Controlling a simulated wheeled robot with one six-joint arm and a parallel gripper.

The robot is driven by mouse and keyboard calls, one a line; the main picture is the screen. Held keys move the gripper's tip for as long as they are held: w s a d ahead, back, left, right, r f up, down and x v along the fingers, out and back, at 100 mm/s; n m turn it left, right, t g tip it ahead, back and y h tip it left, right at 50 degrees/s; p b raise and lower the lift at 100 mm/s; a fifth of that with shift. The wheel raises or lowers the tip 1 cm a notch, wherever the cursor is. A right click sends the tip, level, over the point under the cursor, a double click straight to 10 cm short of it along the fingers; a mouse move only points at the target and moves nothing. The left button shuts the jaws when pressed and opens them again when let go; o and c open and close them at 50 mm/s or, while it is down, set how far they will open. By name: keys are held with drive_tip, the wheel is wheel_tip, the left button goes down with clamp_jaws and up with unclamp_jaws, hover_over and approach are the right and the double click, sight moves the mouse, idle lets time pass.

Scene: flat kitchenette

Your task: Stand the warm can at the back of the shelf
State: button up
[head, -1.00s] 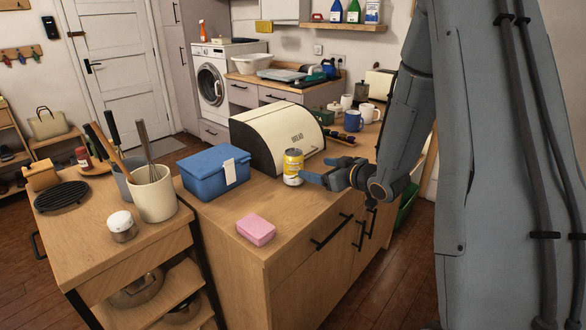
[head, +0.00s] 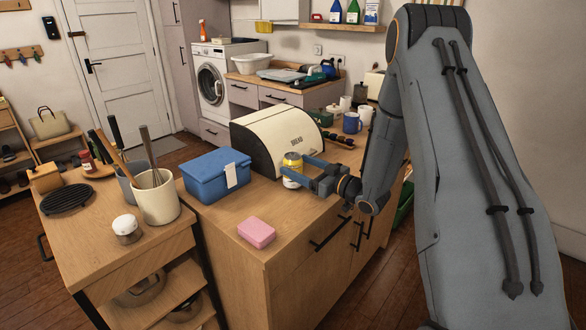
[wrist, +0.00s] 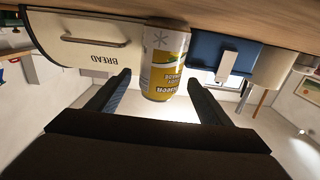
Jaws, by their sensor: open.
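A yellow and white can (head: 291,170) stands upright on the wooden counter, in front of the bread bin and right of the blue box. My gripper (head: 306,171) is open, coming from the right with its fingers level with the can. In the upside-down wrist view, the can (wrist: 165,62) sits between the two open fingertips, with gaps on both sides; a pale snowflake mark shows on its label. Whether the can is warm cannot be seen. A wall shelf (head: 343,26) with bottles is at the back; which shelf the task means is unclear.
The cream bread bin (head: 275,136) is close behind the can. The blue box (head: 207,180) and a pink block (head: 256,232) stand left and front. A trolley (head: 95,232) with utensils and lower shelves is at left. Mugs (head: 352,123) stand beyond my gripper.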

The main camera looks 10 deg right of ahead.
drive_tip(key=shift+w+a, duration=0.3)
drive_tip(key=shift+w, duration=0.1)
drive_tip(key=c, duration=1.4)
drive_tip(key=shift+c, duration=0.6)
drive_tip(key=shift+r, duration=0.15)
